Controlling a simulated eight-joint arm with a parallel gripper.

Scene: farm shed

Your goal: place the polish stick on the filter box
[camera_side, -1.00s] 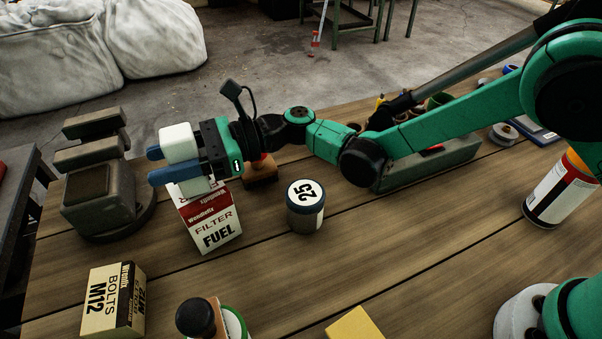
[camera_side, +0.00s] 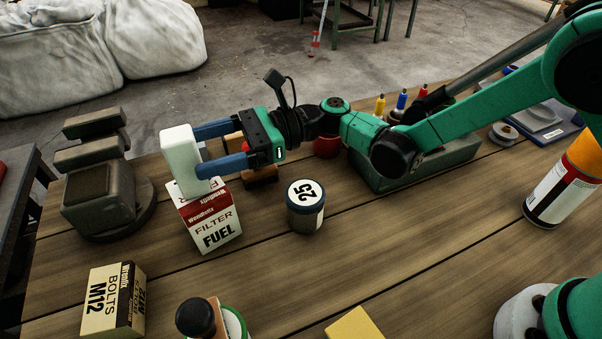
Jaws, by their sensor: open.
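The polish stick, a white block (camera_side: 179,160), stands upright on top of the filter box (camera_side: 211,220), a white and red carton marked "FILTER FUEL". Its lower end appears to rest on the box top. My gripper (camera_side: 204,152) is open, just right of the white block. Its two blue fingers point left, and their tips are near the block's right side. I cannot tell whether a fingertip still touches it. Part of the box top is hidden behind the block.
A grey vise (camera_side: 100,195) stands left of the box. A round tin marked 25 (camera_side: 305,206) is to the right, and a bolts box (camera_side: 112,300) is at front left. A wooden block (camera_side: 262,172) lies behind the gripper.

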